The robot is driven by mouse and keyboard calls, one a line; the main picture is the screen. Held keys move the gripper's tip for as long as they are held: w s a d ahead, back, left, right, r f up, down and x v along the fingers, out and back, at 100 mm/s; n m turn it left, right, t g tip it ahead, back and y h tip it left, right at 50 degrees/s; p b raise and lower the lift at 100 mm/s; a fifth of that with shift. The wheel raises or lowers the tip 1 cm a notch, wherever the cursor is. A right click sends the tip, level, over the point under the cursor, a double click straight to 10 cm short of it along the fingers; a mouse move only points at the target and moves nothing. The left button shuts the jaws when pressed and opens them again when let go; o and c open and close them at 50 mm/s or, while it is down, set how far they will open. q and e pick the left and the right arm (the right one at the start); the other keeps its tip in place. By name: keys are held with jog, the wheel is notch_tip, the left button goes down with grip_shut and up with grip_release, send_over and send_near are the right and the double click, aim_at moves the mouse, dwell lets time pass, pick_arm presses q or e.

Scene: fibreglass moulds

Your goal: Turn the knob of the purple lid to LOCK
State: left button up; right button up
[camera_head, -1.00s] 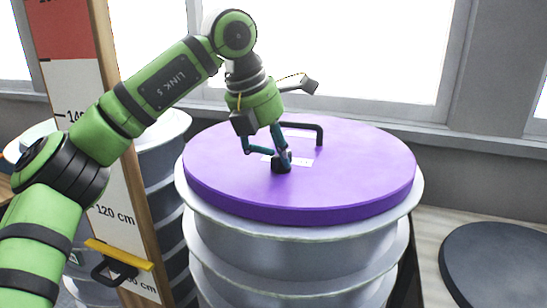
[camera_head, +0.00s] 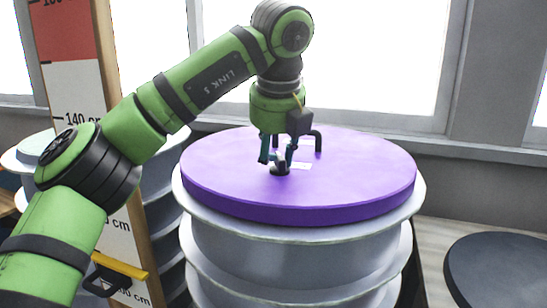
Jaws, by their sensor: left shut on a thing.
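The round purple lid (camera_head: 360,180) lies flat on top of a large ribbed grey-white mould (camera_head: 300,255) in the middle of the camera_head view. My left gripper (camera_head: 279,165) points down from above and is shut on the knob. A small white label (camera_head: 302,166) shows beside the knob; its lettering is too small to read. My right gripper is not in view.
A tall height gauge board (camera_head: 75,90) with a yellow-and-black slider (camera_head: 120,268) stands at the left, close to my left arm. Other ribbed moulds (camera_head: 165,180) stand behind it. A dark round lid (camera_head: 500,270) lies at the lower right. Windows line the back.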

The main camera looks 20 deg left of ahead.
pick_arm(q)
jog(key=n+y, duration=0.1)
jog(key=n, duration=0.2)
jog(key=shift+r+g+p, duration=0.15)
jog(key=shift+g+p, duration=0.15)
jog(key=shift+p, duration=0.1)
jog(key=shift+n, duration=0.5)
jog(key=o, duration=0.6)
jog(key=shift+w+a+f, duration=0.2)
jog(key=shift+f, duration=0.1)
jog(key=shift+d+r, duration=0.1)
jog(key=v, duration=1.2)
jog(key=shift+w+d, duration=0.1)
jog(key=shift+w, duration=0.1)
